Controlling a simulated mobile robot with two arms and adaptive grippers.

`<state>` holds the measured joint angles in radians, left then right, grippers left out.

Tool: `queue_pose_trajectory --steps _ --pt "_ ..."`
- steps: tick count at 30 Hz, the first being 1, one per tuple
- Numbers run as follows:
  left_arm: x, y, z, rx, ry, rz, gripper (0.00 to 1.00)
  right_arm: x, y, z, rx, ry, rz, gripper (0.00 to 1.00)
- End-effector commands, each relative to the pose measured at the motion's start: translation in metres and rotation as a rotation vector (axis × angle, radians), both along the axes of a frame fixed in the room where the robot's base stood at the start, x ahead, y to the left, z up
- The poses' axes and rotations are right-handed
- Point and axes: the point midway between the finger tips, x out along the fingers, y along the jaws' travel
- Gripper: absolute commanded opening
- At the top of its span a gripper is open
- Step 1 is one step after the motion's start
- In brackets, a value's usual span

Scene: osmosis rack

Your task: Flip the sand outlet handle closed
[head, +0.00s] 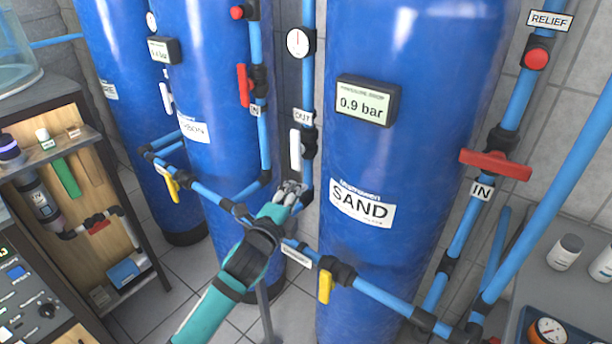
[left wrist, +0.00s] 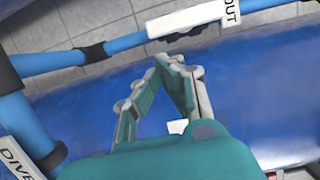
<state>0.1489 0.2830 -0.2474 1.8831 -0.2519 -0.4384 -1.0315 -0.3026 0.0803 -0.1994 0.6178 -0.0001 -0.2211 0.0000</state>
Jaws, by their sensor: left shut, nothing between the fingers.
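The blue sand tank (head: 415,120) carries a SAND label. To its left, a vertical blue pipe bears an OUT tag (head: 303,117) and the white outlet handle (head: 295,150). This handle runs roughly along the pipe. My left gripper (head: 292,188) is shut and empty, just below the handle's lower end and apart from it. In the left wrist view, the fingers (left wrist: 176,66) point toward the pipe, and the white handle (left wrist: 187,20) lies beyond them by the OUT tag (left wrist: 231,12). My right gripper is not in view.
A red handle (head: 495,164) sits crosswise at the IN pipe on the right. Yellow handles (head: 325,287) (head: 172,187) hang on the lower pipes. Another red handle (head: 243,86) is on the neighbouring pipe. Shelves (head: 75,143) stand left, and a counter (head: 550,295) right.

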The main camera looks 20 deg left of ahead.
Motion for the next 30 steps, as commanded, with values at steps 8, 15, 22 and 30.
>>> queue_pose_trajectory --steps 8,15,22,30 --pt "0.049 -0.006 0.001 -0.002 0.000 -0.001 0.00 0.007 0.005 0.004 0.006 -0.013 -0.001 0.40" --pt "0.065 -0.007 0.000 -0.001 0.000 -0.001 0.00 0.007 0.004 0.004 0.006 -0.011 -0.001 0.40" --pt "0.065 -0.008 0.000 -0.001 0.000 -0.001 0.00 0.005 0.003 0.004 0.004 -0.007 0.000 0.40" --pt "0.065 -0.006 -0.002 0.018 -0.006 -0.001 0.00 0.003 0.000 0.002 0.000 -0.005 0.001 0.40"
